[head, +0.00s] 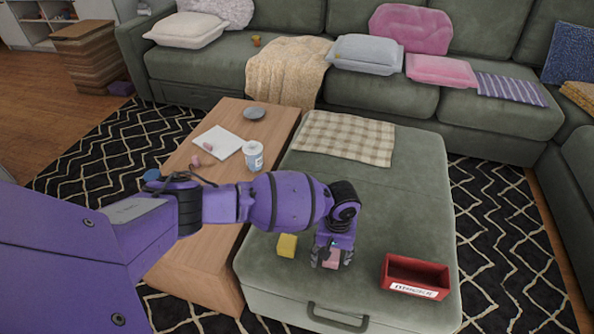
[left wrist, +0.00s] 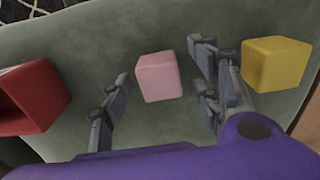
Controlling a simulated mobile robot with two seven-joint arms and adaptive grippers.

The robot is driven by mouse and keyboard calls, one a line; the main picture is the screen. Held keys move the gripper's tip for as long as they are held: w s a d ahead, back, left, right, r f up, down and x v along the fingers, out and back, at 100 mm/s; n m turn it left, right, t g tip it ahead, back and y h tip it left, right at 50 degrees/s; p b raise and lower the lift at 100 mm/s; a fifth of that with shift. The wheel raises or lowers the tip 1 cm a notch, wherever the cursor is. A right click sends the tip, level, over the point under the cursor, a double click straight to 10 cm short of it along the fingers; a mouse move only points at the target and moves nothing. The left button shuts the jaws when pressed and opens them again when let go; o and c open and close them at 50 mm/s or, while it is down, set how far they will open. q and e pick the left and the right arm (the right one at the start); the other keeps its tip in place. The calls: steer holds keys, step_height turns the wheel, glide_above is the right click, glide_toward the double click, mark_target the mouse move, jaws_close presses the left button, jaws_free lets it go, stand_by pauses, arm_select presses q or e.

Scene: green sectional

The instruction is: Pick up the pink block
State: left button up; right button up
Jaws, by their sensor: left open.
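The pink block (left wrist: 158,78) sits on the green ottoman (head: 370,185). In the left wrist view it lies between the spread fingers of my left gripper (left wrist: 160,95), with a gap on each side. In the head view the pink block (head: 331,258) is partly hidden by my left gripper (head: 332,260), which is open right over it and points down. My right gripper does not show in either view.
A yellow block (head: 287,245) stands close to the left of the gripper, near its finger in the left wrist view. An open red box (head: 415,275) is to the right. A checked cloth (head: 343,138) lies at the ottoman's back. A wooden table (head: 200,250) adjoins its left side.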

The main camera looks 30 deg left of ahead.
arm_select(q)
steer(key=shift+w+f, duration=0.2)
steer(key=shift+f, duration=0.15)
steer(key=c, duration=1.2)
steer(key=shift+r, duration=0.15)
